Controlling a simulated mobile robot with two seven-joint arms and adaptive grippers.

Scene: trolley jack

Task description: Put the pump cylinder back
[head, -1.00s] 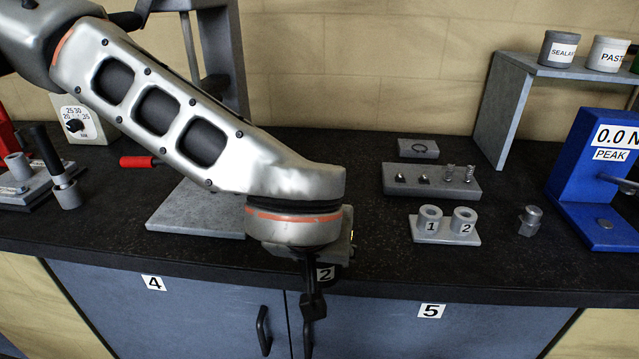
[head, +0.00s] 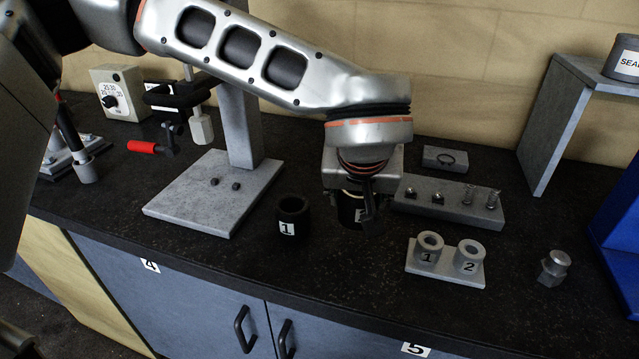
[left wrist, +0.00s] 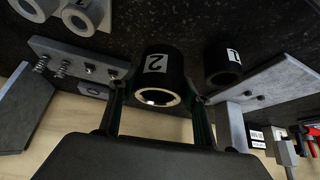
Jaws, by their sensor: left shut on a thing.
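My left gripper (head: 362,208) is shut on a black cylinder labelled 2 (head: 347,207), over the bench between the grey post's base plate and the strip of small parts. In the left wrist view this cylinder (left wrist: 155,72) sits between the two fingers, its hollow open end towards the camera. A similar black cylinder labelled 1 (head: 292,217) stands on the bench to the left, apart from the gripper; it also shows in the left wrist view (left wrist: 222,62). I cannot tell whether cylinder 2 touches the bench. My right gripper is not in view.
A grey base plate (head: 190,207) with two dark studs carries an upright post. A small plate holds grey sleeves 1 and 2 (head: 447,268). Behind it is a strip (head: 465,207) with springs and small dark parts. A metal fitting (head: 553,268) stands at right. The bench front is clear.

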